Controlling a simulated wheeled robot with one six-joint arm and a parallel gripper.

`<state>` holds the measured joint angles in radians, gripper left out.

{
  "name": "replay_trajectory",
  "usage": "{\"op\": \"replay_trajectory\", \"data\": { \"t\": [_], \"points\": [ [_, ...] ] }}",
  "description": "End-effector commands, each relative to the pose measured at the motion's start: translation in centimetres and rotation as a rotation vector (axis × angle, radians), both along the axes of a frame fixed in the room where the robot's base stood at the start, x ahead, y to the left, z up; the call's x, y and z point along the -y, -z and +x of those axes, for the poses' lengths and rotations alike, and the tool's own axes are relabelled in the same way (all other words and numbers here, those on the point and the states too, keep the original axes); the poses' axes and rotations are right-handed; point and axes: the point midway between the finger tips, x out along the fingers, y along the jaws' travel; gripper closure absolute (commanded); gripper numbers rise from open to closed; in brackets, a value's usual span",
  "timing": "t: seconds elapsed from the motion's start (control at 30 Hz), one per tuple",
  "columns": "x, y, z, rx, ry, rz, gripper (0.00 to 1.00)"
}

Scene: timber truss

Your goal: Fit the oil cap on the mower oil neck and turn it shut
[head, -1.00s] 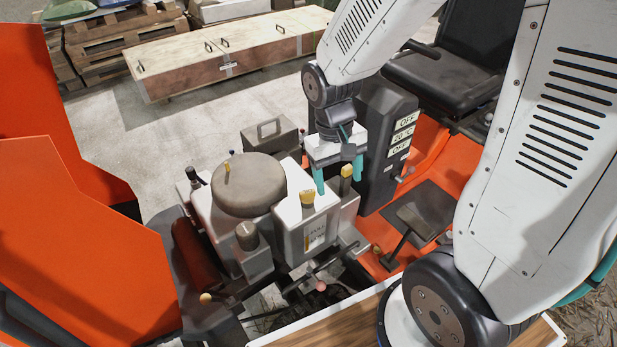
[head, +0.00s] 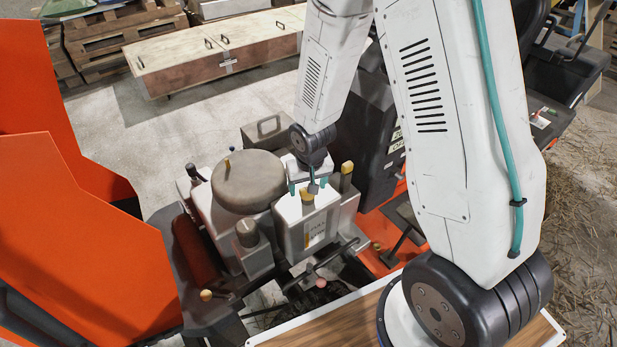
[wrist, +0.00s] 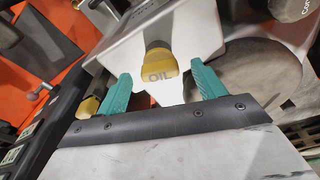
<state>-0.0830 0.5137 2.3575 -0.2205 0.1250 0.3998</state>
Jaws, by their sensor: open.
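The yellow oil cap (head: 307,195), marked OIL in the wrist view (wrist: 160,70), is at the top of a pale box-shaped engine part (head: 296,215). My gripper (head: 308,186) is open just above it. In the wrist view my teal fingers (wrist: 160,90) stand on either side of the cap with gaps, and it is not gripped. I cannot tell whether the cap sits on a neck; no separate open oil neck is clear. A second yellow-topped post (head: 346,170) stands close on the right, also in the wrist view (wrist: 88,106).
A round grey housing (head: 248,182) lies left of the cap. A grey box with a handle (head: 268,138) stands behind. Orange panels (head: 85,235) fill the left side. A dark console (head: 368,130) is close on the right. A wooden board (head: 350,325) is in front.

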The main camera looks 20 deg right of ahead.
Motion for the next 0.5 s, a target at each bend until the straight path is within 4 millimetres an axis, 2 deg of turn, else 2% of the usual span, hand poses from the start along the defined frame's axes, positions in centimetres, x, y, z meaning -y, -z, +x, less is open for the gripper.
{"op": "replay_trajectory", "data": {
  "t": [0.2,0.5],
  "points": [
    [0.1,2.3,0.3,-0.002,0.000,-0.001,0.31],
    [0.0,2.8,0.4,-0.001,0.000,0.000,0.31]
  ]
}}
